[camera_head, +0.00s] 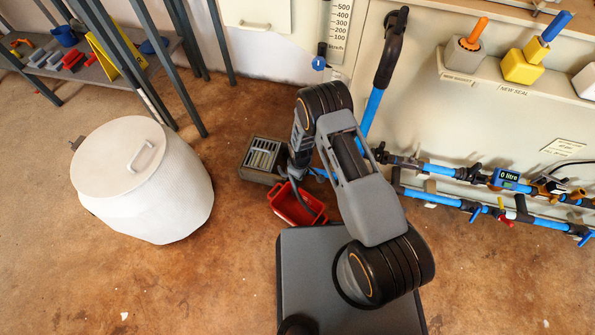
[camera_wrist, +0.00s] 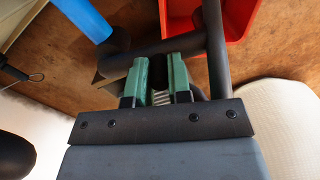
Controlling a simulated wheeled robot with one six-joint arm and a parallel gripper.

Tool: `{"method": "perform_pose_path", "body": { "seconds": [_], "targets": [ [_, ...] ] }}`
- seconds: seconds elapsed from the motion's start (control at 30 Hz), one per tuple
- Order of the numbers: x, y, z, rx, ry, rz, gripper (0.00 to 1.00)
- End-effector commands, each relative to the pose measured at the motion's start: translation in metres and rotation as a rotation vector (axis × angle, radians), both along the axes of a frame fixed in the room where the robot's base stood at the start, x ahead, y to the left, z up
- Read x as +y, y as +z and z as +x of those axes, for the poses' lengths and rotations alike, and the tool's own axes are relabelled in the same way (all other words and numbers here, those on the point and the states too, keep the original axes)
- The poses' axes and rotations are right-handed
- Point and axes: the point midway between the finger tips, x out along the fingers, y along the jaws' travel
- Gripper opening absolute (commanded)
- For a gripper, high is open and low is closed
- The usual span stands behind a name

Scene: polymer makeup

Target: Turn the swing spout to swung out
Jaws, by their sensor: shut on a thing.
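The swing spout (camera_wrist: 150,52) is a dark grey pipe that runs across the wrist view and meets another dark length of pipe at the right. My gripper (camera_wrist: 158,68) has two green fingers and is shut on the spout, with the pipe between its fingertips. Part of the gripped pipe is hidden by the fingers. A blue pipe (camera_wrist: 83,18) joins a dark fitting at the upper left. In the head view my arm reaches down beside the wall, and its own links hide most of the gripper and spout.
A red bin (camera_head: 283,207) and a grated drain box (camera_head: 263,157) stand on the floor close to the gripper. Blue pipework with valves (camera_head: 440,169) runs along the wall at the right. A white lidded drum (camera_head: 150,195) stands left. The floor between is clear.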

Motion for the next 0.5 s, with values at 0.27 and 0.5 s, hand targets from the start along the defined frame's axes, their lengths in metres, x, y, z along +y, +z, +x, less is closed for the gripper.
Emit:
{"method": "perform_pose_path", "body": {
  "seconds": [0.27,0.5],
  "targets": [
    [-0.0076,0.0001,-0.0029,0.000,0.114,0.000,0.00],
    [-0.0105,0.0000,-0.0036,0.000,0.148,0.001,0.00]
  ]
}}
